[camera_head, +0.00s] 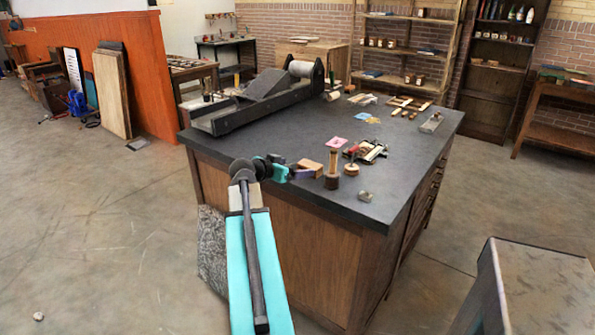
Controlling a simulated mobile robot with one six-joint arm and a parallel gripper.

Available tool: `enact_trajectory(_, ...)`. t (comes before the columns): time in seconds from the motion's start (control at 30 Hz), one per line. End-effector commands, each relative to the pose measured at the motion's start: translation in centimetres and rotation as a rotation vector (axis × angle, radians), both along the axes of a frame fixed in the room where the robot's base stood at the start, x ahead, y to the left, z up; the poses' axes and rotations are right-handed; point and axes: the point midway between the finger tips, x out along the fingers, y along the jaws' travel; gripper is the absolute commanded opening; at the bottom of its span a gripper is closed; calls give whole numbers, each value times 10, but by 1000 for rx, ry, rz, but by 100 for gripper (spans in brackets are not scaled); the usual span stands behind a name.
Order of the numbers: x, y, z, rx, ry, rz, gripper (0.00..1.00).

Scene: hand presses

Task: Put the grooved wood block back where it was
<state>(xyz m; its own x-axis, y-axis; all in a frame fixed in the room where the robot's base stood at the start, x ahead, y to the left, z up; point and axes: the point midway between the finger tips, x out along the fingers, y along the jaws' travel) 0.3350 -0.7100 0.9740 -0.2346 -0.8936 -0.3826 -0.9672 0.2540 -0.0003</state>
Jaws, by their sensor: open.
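A small tan wood block (311,165) lies on the dark top of the workbench (400,190), close to its near edge. It may be the grooved wood block, but no groove can be made out at this size. My gripper (288,173) is at the near edge of the bench, just left of the block, with its teal fingers open. A small purplish piece shows between the fingers and the block; I cannot tell whether it touches either. The far side of the gripper is hidden by my wrist.
A wooden-handled tool (332,170), a round wooden knob (351,169) and a metal block (366,196) stand right of the gripper. A long black press (255,98) fills the back left.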

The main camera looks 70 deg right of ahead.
Motion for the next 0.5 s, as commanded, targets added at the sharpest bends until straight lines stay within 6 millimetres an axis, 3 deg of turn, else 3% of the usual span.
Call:
enact_trajectory(0.17, 2, 10, 4, 0, 0, 0, 89)
enact_trajectory(0.5, 3, 11, 5, 0, 0, 0, 89)
